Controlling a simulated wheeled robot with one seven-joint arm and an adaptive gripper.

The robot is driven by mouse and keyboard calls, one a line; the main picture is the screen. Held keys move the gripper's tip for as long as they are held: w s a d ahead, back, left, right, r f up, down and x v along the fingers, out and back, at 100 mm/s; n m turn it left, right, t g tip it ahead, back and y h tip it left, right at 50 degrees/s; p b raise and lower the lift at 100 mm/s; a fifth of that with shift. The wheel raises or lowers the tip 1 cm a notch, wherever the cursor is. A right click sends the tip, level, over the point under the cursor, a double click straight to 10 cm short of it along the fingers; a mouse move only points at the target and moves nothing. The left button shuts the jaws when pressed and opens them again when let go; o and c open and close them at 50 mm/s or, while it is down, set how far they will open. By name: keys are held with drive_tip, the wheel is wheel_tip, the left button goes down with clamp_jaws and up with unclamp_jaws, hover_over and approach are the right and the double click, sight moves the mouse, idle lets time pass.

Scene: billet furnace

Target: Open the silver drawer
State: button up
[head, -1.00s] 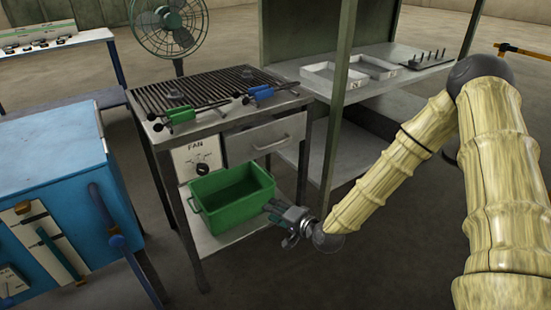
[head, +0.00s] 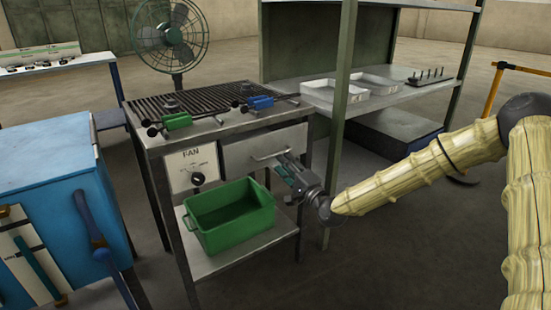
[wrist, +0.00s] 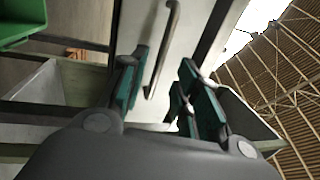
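The silver drawer (head: 240,148) sits under the grill-topped bench, to the right of the fan panel, and looks shut. Its bar handle (head: 268,155) runs across the front; in the wrist view the handle (wrist: 164,45) stands out from the pale drawer face (wrist: 140,28). My gripper (head: 282,166) is just in front of the drawer, at the handle's right end. In the wrist view my gripper (wrist: 164,64) has its green-padded fingers apart, with the handle lying between and ahead of them. I cannot tell whether a finger touches it.
A green bin (head: 232,215) stands on the shelf below the drawer. The bench top (head: 215,128) holds a green and a blue clamp-like tool. A green post (head: 341,120) rises right of the drawer, near my arm. A blue cabinet (head: 60,190) stands left.

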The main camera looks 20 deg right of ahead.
sight(275, 155)
drive_tip(key=shift+b+x, duration=0.5)
drive_tip(key=shift+x, duration=2.5)
drive_tip(key=shift+c, duration=0.2)
clamp_jaws()
